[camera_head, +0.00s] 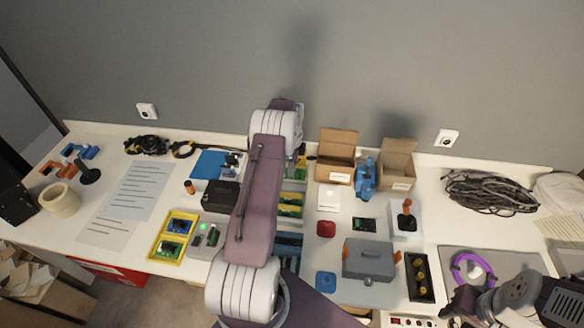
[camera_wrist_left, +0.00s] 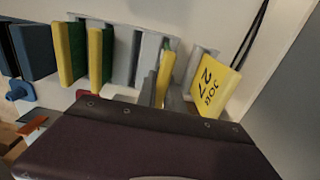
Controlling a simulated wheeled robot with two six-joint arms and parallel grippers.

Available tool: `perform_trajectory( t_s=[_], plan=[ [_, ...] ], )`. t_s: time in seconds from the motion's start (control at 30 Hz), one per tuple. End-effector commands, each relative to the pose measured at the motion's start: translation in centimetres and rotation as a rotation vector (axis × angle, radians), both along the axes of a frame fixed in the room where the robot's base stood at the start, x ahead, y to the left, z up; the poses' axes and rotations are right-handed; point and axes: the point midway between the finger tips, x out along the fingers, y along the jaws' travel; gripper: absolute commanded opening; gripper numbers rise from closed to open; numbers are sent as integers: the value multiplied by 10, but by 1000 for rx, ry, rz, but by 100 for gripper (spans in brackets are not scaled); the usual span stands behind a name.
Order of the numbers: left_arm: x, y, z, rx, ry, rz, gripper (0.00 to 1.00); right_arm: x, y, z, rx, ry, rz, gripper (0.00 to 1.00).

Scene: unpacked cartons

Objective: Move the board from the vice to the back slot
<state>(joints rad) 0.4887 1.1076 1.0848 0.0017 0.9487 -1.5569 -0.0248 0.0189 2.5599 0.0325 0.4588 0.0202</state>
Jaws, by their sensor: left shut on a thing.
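My left gripper (camera_wrist_left: 162,92) is shut on a board (camera_wrist_left: 166,70) with a yellow face and a green edge, seen in the left wrist view. The board is upright among the grey walls of a rack (camera_wrist_left: 124,55); I cannot tell whether it is seated in the back slot. Two other yellow-and-green boards (camera_wrist_left: 68,52) (camera_wrist_left: 99,55) stand in the rack. In the head view my left arm hides the gripper and most of the rack; some boards (camera_head: 291,205) show beside it. A blue vice-like object (camera_head: 366,178) stands between the cartons. My right gripper (camera_head: 462,301) is at the lower right, its jaws unclear.
A yellow tag reading JOB 27 (camera_wrist_left: 214,86) is close to the held board. Open cartons (camera_head: 337,157) (camera_head: 396,170) stand at the back right. A grey case (camera_head: 368,260), a joystick (camera_head: 405,215) and a black box (camera_head: 221,197) crowd the bench. The wall is behind.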

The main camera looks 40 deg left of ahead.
Motion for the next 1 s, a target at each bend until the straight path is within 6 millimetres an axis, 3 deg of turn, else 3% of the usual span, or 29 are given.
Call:
perform_trajectory(
  t_s=[1.0],
  plan=[
    [0,0,-24,0,0,0,0,0,0,-15,0,0,0,36]
  ],
)
